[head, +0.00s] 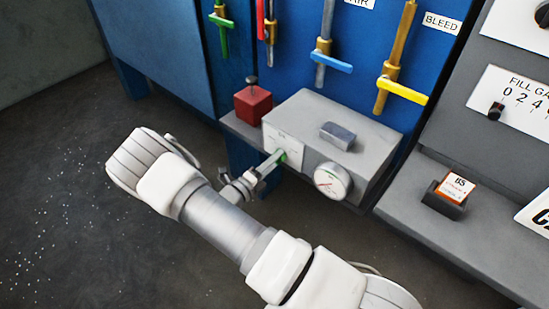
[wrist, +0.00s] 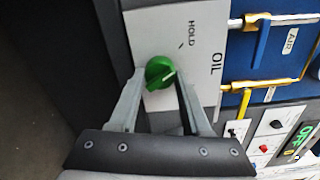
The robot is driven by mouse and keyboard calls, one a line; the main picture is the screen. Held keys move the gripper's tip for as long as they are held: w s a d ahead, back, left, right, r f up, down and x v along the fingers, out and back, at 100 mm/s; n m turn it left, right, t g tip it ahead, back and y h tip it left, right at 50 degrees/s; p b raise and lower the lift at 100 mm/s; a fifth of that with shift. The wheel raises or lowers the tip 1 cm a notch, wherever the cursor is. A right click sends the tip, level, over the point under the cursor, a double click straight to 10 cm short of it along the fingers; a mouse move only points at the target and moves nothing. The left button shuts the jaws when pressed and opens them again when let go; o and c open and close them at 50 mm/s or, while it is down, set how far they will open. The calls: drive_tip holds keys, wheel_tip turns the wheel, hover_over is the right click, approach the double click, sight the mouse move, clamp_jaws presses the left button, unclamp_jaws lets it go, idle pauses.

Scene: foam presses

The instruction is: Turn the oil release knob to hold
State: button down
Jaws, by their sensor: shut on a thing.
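The green oil release knob (wrist: 157,70) sits on a white plate (wrist: 205,55) marked OIL and HOLD. A pale line on the knob points toward the right, apart from the dark tick mark beside HOLD. My gripper (wrist: 161,84) is shut on the knob, with a finger on each side of it. In the head view my gripper (head: 270,166) reaches the white plate (head: 285,145) on the front of a grey box, and only a little of the green knob (head: 284,156) shows past the fingers.
The grey box (head: 375,140) carries a round gauge (head: 332,181) just right of my gripper. A red block (head: 253,104) stands at its left. Coloured valve handles, including a yellow one (head: 403,91), hang above. Open floor (head: 70,220) lies to the left.

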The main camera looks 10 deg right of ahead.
drive_tip(key=shift+n+p, duration=0.35)
drive_tip(key=shift+n, duration=0.75)
drive_tip(key=shift+c, duration=1.8)
unclamp_jaws()
drive_tip(key=b+v, duration=0.1)
drive_tip(key=v, duration=1.6)
drive_tip(key=shift+a, duration=0.15)
drive_tip(key=shift+s+r, duration=0.1)
drive_tip(key=shift+r, duration=0.05)
